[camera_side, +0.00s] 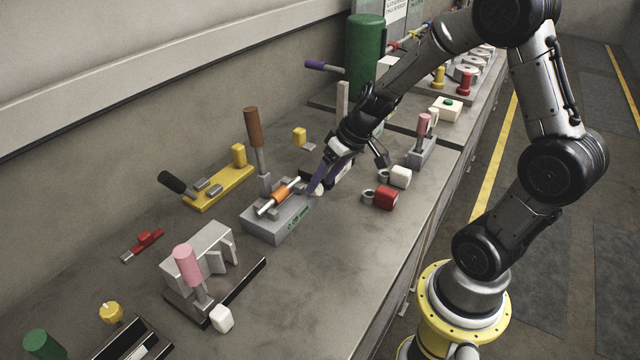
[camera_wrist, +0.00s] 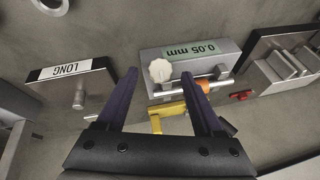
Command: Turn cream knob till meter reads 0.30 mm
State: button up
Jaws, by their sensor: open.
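The cream knob (camera_wrist: 160,70) is on the end of a grey block (camera_wrist: 233,48) with a small green display (camera_wrist: 192,50) that reads 0.05 mm. A metal rod with an orange collar (camera_wrist: 205,86) runs along this block. My gripper (camera_wrist: 159,76) is open, with dark purple fingers. In the wrist view the knob shows between the two fingertips, near their ends. I see no finger closed on it. In the side view the grey block (camera_side: 262,230) stands mid-bench, and the knob (camera_side: 319,190) is partly hidden by my near finger.
A brown-handled lever (camera_side: 252,127) rises behind the block. A yellow fixture (camera_side: 218,190) lies to its left, a pink-handled fixture (camera_side: 187,268) in front. Red (camera_side: 385,197) and white (camera_side: 400,176) pieces sit to the right. Bare bench lies at the front right.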

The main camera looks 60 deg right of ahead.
jog(key=shift+x, duration=0.95)
grip_shut()
